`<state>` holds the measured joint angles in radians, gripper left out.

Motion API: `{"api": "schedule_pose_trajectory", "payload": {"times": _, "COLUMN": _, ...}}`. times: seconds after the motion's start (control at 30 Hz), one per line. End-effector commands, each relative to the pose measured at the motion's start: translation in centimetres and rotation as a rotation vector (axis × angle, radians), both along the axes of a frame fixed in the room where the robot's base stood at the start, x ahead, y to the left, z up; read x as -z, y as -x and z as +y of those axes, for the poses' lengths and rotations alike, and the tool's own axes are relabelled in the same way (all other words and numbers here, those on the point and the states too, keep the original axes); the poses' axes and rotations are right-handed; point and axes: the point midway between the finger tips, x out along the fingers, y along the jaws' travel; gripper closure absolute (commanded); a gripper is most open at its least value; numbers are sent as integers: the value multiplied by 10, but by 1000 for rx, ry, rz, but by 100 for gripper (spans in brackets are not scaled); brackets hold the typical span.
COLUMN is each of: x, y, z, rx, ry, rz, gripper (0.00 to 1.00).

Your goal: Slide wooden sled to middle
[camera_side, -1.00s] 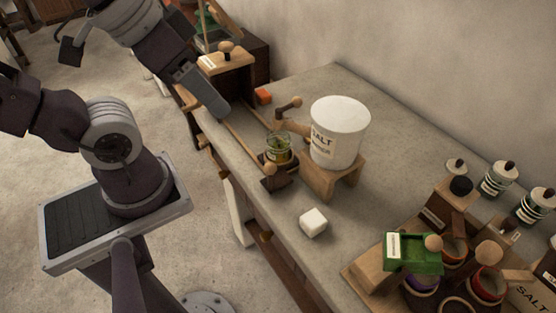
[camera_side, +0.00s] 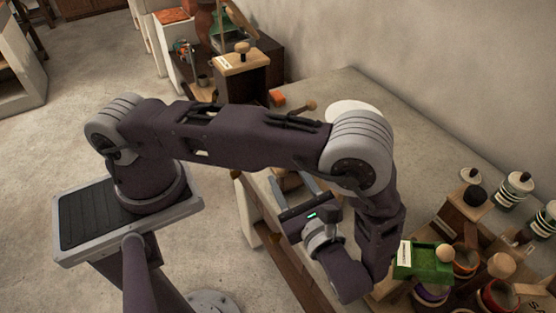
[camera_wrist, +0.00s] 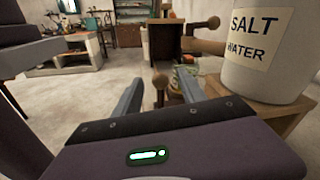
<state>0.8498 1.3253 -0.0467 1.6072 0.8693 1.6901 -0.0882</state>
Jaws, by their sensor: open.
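The wooden sled is mostly hidden behind my arm in the side view. My gripper (camera_wrist: 172,82) is open, one finger on each side of the knob and jar. I cannot tell whether either finger touches them. In the side view my gripper (camera_side: 295,183) is low over the counter's front edge, below my bent arm.
A dark wooden box (camera_side: 242,75) is at the counter's far end. A green tray (camera_side: 425,262) and several jars crowd the right end.

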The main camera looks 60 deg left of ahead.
Motion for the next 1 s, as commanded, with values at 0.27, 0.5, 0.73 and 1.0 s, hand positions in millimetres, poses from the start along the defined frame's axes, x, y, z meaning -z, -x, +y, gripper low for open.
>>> {"api": "schedule_pose_trajectory", "payload": {"times": 0.27, "x": 12, "y": -4, "z": 24, "rx": 47, "ry": -59, "rz": 17, "gripper": 52}}
{"api": "schedule_pose_trajectory", "payload": {"times": 0.5, "x": 12, "y": -11, "z": 63, "rx": 47, "ry": -57, "rz": 16, "gripper": 52}}
{"api": "schedule_pose_trajectory", "payload": {"times": 0.73, "x": 12, "y": -13, "z": 69, "rx": 48, "ry": -54, "rz": 16, "gripper": 52}}
{"api": "schedule_pose_trajectory", "payload": {"times": 1.0, "x": 12, "y": -13, "z": 69, "rx": 47, "ry": -54, "rz": 16, "gripper": 89}}
